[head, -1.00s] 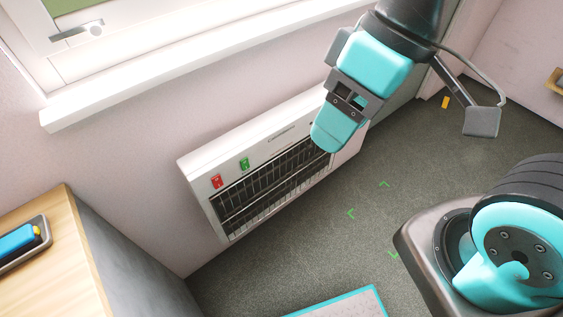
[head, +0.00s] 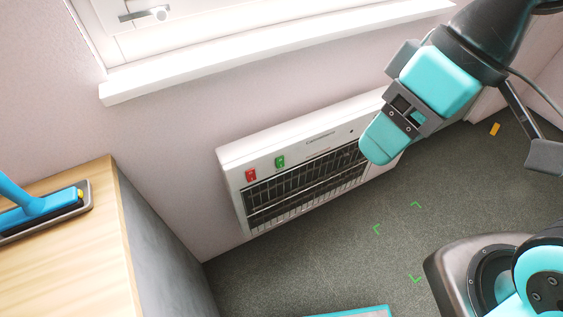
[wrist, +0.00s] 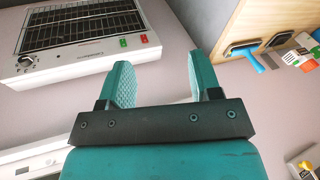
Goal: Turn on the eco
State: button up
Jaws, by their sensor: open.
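A white wall heater (head: 226,165) with a dark grille hangs low on the wall under the window. Its top strip carries a red switch (head: 251,174) and a green switch (head: 280,161) at the left end; any eco label is too small to read. In the wrist view the heater appears upside down at upper left, with the green switch (wrist: 123,42), the red switch (wrist: 144,38) and a knob (wrist: 26,61). My gripper (wrist: 160,75) is open and empty, fingers apart. In the head view my gripper (head: 381,140) overlaps the heater's right end, away from the switches.
A wooden-topped cabinet (head: 145,250) stands left of the heater, with a blue-handled brush (head: 40,207) on it. A white window sill (head: 270,50) juts out above the heater. Green corner marks (head: 377,229) lie on open grey floor in front.

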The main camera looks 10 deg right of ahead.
jog(key=c, duration=0.3)
jog(key=shift+w+f, duration=0.25)
jog(key=shift+f, duration=0.1)
jog(key=c, duration=0.4)
jog(key=w+f+n+b, duration=0.2)
jog(key=w+f, duration=0.1)
jog(key=f, duration=0.1)
jog(key=w+a+f+n+y+b, duration=0.1)
jog(key=w+f+n, duration=0.1)
jog(key=w+f, duration=0.1)
jog(key=w+a+f+n+t+b, duration=0.1)
jog(key=w+f+n+b, duration=0.1)
jog(key=f, duration=0.4)
jog(key=shift+w+a+n+b, duration=0.15)
jog(key=shift+w+n, duration=0.15)
jog(key=shift+w, duration=0.15)
jog(key=shift+w+a+n+b, duration=0.15)
jog(key=shift+w+n, duration=0.15)
jog(key=shift+w, duration=0.15)
grip_shut()
jog(key=w+d+f+n+t+b, duration=0.1)
jog(key=w+f+n+b, duration=0.3)
jog(key=f, duration=1.1)
jog(key=w+n+t, duration=0.1)
jog(key=w+n, duration=0.2)
jog(key=shift+f+t+y, duration=0.15)
jog(key=shift+t+y, duration=0.15)
jog(key=shift+y, duration=0.1)
jog(key=shift+w+d, duration=0.1)
